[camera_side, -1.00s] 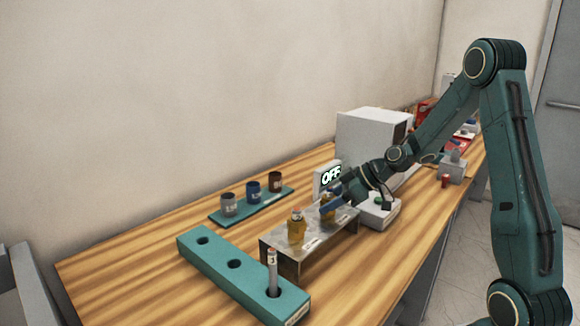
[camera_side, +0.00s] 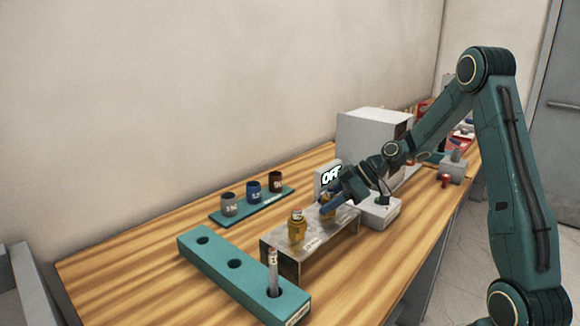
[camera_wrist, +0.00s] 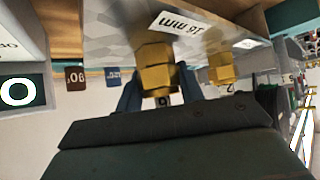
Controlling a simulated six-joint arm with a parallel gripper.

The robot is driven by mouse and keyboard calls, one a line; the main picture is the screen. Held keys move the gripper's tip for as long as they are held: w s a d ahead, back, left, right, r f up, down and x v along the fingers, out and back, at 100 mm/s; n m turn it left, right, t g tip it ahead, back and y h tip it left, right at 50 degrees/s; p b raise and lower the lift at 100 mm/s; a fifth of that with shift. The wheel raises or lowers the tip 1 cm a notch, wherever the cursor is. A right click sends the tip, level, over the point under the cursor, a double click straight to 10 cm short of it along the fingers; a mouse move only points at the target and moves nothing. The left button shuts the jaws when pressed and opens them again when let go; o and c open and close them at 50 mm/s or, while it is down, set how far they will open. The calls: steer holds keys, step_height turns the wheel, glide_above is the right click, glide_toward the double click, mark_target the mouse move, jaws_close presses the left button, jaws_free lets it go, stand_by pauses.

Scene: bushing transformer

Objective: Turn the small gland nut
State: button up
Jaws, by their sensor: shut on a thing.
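Two brass cable glands stand upright on a grey metal bracket (camera_side: 284,264). The left gland (camera_side: 296,228) is free. The right gland (camera_side: 326,213) is partly hidden by my gripper (camera_side: 331,206). In the wrist view, which is upside down, my gripper (camera_wrist: 158,88) has its blue fingers on both sides of the brass gland nut (camera_wrist: 154,70) and is shut on it. The other gland (camera_wrist: 220,68) shows beside it, untouched. A "16 mm" label (camera_wrist: 180,22) is on the bracket near the held gland.
A teal block with holes (camera_side: 235,281) holds one pale rod (camera_side: 272,268) in front of the bracket. Several small cups (camera_side: 254,190) stand on a teal strip behind. An "OFF" display (camera_side: 331,176) and a large white box (camera_side: 366,144) stand close behind my gripper.

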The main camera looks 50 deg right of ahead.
mark_target(335, 196)
steer(key=shift+s, duration=0.1)
steer(key=shift+d+n+g+y, duration=0.15)
steer(key=shift+n+g+y, duration=0.5)
steer(key=shift+n, duration=0.45)
steer(key=o, duration=1.9)
steer(key=shift+v, duration=2.95)
steer(key=shift+r, duration=0.1)
